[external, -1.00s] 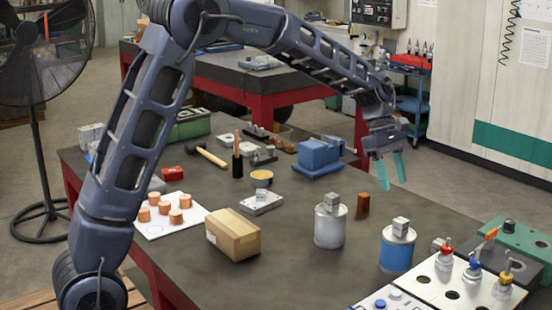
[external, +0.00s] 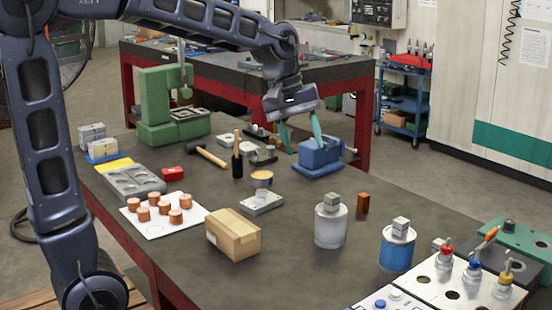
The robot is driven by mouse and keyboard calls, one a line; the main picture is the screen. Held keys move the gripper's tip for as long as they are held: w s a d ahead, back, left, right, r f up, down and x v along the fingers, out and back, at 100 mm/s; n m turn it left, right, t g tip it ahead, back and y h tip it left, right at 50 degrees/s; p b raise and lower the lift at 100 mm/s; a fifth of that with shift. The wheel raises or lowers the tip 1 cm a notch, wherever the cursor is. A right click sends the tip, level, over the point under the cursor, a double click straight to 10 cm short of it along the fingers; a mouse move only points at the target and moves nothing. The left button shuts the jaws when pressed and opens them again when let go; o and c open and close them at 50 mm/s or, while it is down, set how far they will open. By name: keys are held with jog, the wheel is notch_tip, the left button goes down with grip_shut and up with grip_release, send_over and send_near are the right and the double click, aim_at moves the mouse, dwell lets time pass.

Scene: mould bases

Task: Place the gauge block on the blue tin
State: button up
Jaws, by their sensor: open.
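The blue tin (external: 397,253) stands upright near the front right of the table. A small grey metal block (external: 401,226) rests on its lid. A similar grey block (external: 332,201) rests on the lid of a silver tin (external: 330,230) to its left. I cannot tell from looks which block is the gauge block. My gripper (external: 303,144) has its two teal fingers apart and nothing between them. It is over the back of the table by the blue vice (external: 320,157), well behind both tins. I cannot tell whether it touches the vice.
A copper-brown block (external: 363,203) stands between and behind the tins. A cardboard box (external: 233,236) is left of them. A white fixture plate (external: 432,287) with knobbed plugs is at the right front. A green press (external: 157,105) stands at the back left.

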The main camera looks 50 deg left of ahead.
jog(key=s+a+f+m+t+y, duration=0.1)
jog(key=s+a+m, duration=0.1)
jog(key=s, duration=0.6)
jog(key=s+a+f+m, duration=0.1)
jog(key=s+m, duration=0.3)
jog(key=s, duration=0.4)
jog(key=s+a+f+m+t+y, duration=0.1)
jog(key=s+a+m, duration=0.2)
jog(key=s, duration=0.5)
jog(key=shift+f+m+t+y, duration=0.3)
